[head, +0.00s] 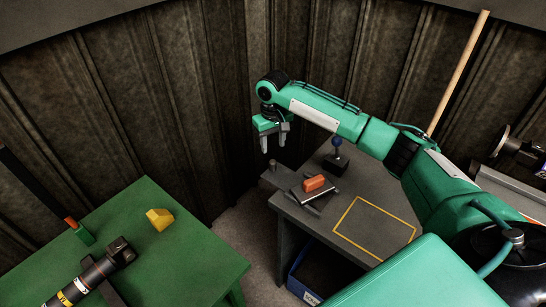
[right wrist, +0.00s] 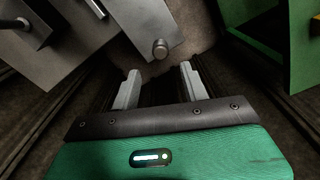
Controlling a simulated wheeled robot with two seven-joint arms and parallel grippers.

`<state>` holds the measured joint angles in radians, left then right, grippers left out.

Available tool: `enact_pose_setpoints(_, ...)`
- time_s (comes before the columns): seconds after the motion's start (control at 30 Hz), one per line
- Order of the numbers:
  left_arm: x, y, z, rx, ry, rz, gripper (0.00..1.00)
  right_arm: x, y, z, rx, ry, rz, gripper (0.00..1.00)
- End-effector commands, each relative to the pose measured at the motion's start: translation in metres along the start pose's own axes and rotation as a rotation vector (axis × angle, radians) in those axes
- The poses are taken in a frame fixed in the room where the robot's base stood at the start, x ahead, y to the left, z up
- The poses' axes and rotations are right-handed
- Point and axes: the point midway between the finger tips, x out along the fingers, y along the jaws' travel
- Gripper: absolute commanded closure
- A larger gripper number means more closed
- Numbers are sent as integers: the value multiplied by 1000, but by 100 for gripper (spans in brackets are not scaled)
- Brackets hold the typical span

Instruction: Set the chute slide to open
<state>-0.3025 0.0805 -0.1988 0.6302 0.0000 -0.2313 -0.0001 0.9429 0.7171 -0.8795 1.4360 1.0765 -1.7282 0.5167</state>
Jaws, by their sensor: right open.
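The chute slide looks to be the flat grey plate (head: 282,180) at the left end of the grey bench in the head view. A small round knob (head: 272,164) stands near its outer end. In the right wrist view the plate (right wrist: 145,18) reaches in from the top, with the knob (right wrist: 160,48) near its end. My right gripper (head: 274,140) is open and empty, above the knob in the head picture. In the wrist view its fingers (right wrist: 158,88) are apart, with the knob beyond them and not between them. My left gripper is not in view.
A blue bin (head: 302,285) stands below. A green table (head: 190,255) carries a yellow block (head: 160,219). Corrugated walls close the back.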

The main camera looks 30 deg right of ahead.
Motion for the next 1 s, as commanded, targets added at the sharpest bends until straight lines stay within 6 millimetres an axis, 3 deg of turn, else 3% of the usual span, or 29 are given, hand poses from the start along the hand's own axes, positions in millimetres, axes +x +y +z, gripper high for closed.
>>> enact_pose_setpoints(0.1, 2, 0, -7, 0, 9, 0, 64, -20, 0, 0, 0, 1, 0, 55)
enact_pose_setpoints(0.3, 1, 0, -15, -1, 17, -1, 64, -38, 0, 0, 0, 1, 0, 55)
enact_pose_setpoints(1.0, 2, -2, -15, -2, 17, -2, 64, -40, 0, 0, 0, -1, 1, 55)
